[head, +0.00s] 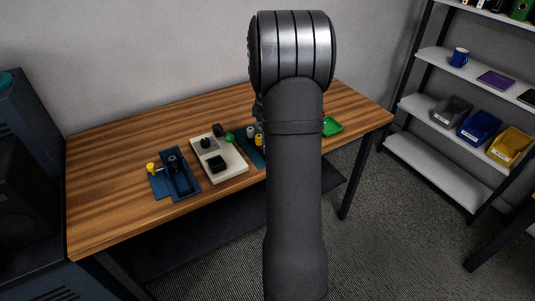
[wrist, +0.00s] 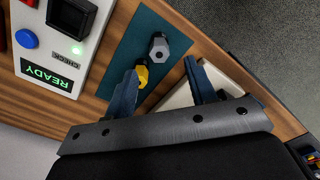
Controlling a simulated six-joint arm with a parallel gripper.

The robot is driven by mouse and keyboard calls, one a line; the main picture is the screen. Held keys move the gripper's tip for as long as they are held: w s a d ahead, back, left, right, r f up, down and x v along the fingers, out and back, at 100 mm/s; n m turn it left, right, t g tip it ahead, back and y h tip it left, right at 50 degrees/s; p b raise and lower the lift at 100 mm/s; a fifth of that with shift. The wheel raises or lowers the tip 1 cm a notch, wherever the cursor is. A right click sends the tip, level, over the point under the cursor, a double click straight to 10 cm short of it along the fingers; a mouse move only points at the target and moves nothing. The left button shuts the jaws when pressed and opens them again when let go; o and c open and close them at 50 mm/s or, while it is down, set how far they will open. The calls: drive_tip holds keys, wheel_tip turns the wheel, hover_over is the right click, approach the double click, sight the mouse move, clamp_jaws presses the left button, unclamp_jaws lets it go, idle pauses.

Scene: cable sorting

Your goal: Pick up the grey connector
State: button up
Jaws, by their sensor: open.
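The grey connector (wrist: 159,48) stands on a dark teal mat (wrist: 126,53) in the wrist view, ahead of my gripper (wrist: 163,72) and roughly between the lines of its fingers. It also shows in the head view (head: 251,131), just left of my arm. My gripper is open, with two blue-grey fingers apart and nothing between their tips. A yellow connector (wrist: 142,76) stands nearer, right beside the left finger and partly covered by it. In the head view my arm hides the gripper.
A pale panel (head: 226,172) with a READY display (wrist: 47,74) and blue button (wrist: 27,38) lies left of the mat. A white tray (wrist: 180,98) is partly behind the fingers. A green tray (head: 332,125) and blue holder (head: 181,182) are on the wooden table (head: 105,195).

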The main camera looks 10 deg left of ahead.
wheel_tip(320, 180, down, 8)
drive_tip(key=shift+r, duration=0.1)
idle(0.4)
drive_tip(key=c, duration=1.1)
